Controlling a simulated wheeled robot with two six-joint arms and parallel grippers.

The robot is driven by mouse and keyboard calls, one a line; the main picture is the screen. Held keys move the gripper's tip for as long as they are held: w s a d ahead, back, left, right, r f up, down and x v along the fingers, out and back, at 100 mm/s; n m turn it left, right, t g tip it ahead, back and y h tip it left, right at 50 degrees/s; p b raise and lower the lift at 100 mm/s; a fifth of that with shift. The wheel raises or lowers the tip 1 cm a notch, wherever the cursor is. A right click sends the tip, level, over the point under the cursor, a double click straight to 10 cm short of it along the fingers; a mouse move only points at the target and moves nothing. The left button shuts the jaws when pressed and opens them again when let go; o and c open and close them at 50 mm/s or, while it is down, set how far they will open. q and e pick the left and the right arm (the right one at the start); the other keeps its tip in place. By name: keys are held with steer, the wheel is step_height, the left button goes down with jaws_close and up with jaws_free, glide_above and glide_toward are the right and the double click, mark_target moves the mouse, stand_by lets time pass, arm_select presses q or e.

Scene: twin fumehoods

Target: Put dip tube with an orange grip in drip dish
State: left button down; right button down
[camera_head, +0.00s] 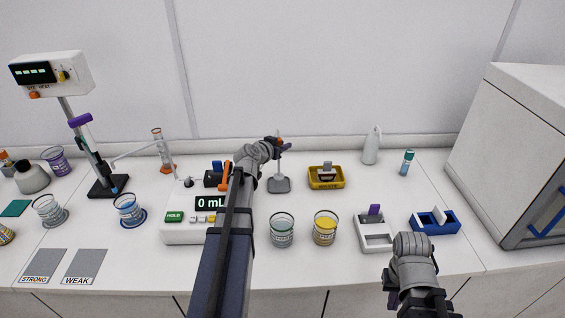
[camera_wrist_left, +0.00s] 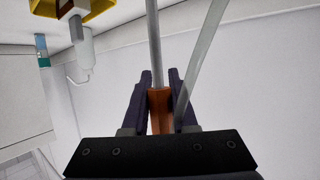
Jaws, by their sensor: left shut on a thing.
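My left gripper (camera_head: 277,143) is over the back middle of the bench. It is shut on the orange grip of the dip tube (camera_head: 280,140). In the left wrist view the orange grip (camera_wrist_left: 160,109) sits between the dark fingers, with a grey rod rising from it. A second thin slanted rod (camera_wrist_left: 204,60) passes beside the fingers. A grey base with an upright rod (camera_head: 279,185) stands below the gripper in the head view. I cannot tell for sure which thing is the drip dish. My right gripper (camera_head: 393,298) is low at the front right; its jaws are unclear.
A yellow waste tray (camera_head: 326,184) is right of the grey base. Two beakers, clear (camera_head: 281,231) and yellow (camera_head: 324,229), stand in front. A white holder (camera_head: 375,235) and a blue holder (camera_head: 450,226) are at right. A white bottle (camera_head: 372,146) stands behind.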

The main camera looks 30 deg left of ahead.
arm_select(q)
steer(key=shift+f, duration=0.1)
step_height(320, 180, down, 4)
steer(key=b, duration=0.3)
steer(key=shift+r+b, duration=0.2)
steer(key=shift+b, duration=0.1)
steer(key=shift+f, duration=0.15)
steer(key=c, duration=0.7)
jaws_free()
